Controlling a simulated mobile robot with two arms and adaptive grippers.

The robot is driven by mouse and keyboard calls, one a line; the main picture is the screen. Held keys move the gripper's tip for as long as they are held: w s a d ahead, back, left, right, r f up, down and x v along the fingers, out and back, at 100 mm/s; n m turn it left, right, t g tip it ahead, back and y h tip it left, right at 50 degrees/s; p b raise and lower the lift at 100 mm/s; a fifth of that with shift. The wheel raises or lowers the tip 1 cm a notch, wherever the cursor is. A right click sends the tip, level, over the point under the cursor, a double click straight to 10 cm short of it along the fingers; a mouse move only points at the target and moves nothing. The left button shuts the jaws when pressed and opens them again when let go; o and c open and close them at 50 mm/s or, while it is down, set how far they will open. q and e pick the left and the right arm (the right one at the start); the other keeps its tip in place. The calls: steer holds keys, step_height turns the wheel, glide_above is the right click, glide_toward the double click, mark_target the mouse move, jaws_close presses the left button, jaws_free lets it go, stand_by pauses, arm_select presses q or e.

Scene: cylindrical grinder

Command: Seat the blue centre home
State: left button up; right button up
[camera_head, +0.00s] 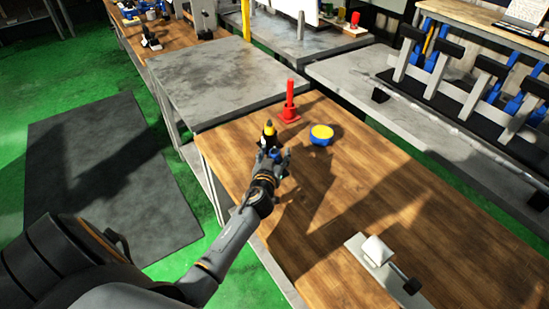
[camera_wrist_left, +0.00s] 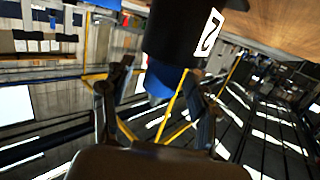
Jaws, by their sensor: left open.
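A blue part (camera_wrist_left: 165,82), which I take to be the blue centre, shows below a black cylinder (camera_wrist_left: 185,35) with a white number label in the left wrist view. My left gripper (camera_wrist_left: 160,75) is open, with its fingers on either side of the blue part; I cannot tell whether they touch it. In the head view the left gripper (camera_head: 279,157) is above the wooden table's left part, by a dark upright piece with a yellow top (camera_head: 268,131). A little blue (camera_head: 275,153) shows at the fingers. My right gripper is not in view.
A red upright piece (camera_head: 289,106) stands behind the gripper. A round blue piece with a yellow top (camera_head: 321,135) is to its right. A grey plate with a white block (camera_head: 377,250) lies near the front. The wooden table (camera_head: 400,185) between is clear.

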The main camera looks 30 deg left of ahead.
arm_select(q)
steer(key=shift+c, duration=0.5)
jaws_close()
steer(key=shift+r, duration=0.1)
